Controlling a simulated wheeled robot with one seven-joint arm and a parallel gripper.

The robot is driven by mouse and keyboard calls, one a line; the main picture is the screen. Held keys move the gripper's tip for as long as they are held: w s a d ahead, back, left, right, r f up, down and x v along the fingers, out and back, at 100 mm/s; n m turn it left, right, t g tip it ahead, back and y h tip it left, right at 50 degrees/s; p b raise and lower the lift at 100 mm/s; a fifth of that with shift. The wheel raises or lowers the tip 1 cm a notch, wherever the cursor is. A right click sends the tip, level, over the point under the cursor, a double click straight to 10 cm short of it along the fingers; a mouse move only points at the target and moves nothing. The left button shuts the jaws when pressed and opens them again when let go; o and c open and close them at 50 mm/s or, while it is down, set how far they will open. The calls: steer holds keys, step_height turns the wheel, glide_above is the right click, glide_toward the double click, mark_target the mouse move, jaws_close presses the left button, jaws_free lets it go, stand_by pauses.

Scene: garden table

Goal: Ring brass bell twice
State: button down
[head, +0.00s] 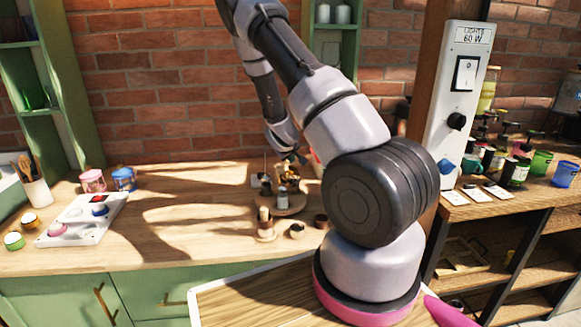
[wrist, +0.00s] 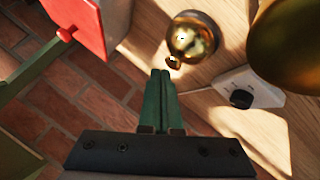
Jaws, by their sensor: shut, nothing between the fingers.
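A small round brass bell (wrist: 193,38) is at the top middle of the wrist view, with a small brass knob (wrist: 173,62) at its lower left. My gripper (wrist: 160,73) has its green fingers pressed together, empty. Their tips appear just left of and below the knob; I cannot tell whether they touch it. In the head view my gripper (head: 292,157) is small and dark, over the back of the counter among brass-coloured things, and the bell is not clearly distinguishable there.
A larger brass body (wrist: 292,45) fills the wrist view's upper right. A white plate with a black knob (wrist: 242,98) lies below it. A red box (wrist: 75,22) stands left. In the head view, a round wooden stand (head: 284,208) with small jars is in front of my gripper.

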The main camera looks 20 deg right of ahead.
step_height(320, 180, up, 6)
stand_by(0.8)
steer(key=shift+r, duration=0.1)
stand_by(0.6)
steer(key=s+a+r+m+y, duration=0.2)
steer(key=s+a+r, duration=0.25)
steer(key=r, duration=0.35)
steer(key=s+a+r+m+y, duration=0.1)
steer(key=s+a+r+y, duration=0.15)
steer(key=s+r, duration=0.4)
steer(key=s+a+r+m+y, duration=0.15)
steer(key=s+a+r, duration=0.25)
steer(key=r, duration=0.4)
steer(key=s+a+r, duration=0.2)
steer(key=s, duration=0.5)
steer(key=s+a+r+m, duration=0.1)
steer(key=s+a+r, duration=0.1)
steer(key=s, duration=0.4)
steer(key=s+a+r+m+y, duration=0.1)
steer(key=s+a+r, duration=0.1)
steer(key=s+r, duration=0.2)
steer(key=shift+s+a+r, duration=0.25)
steer(key=shift+s+a, duration=0.15)
steer(key=shift+s, duration=1.45)
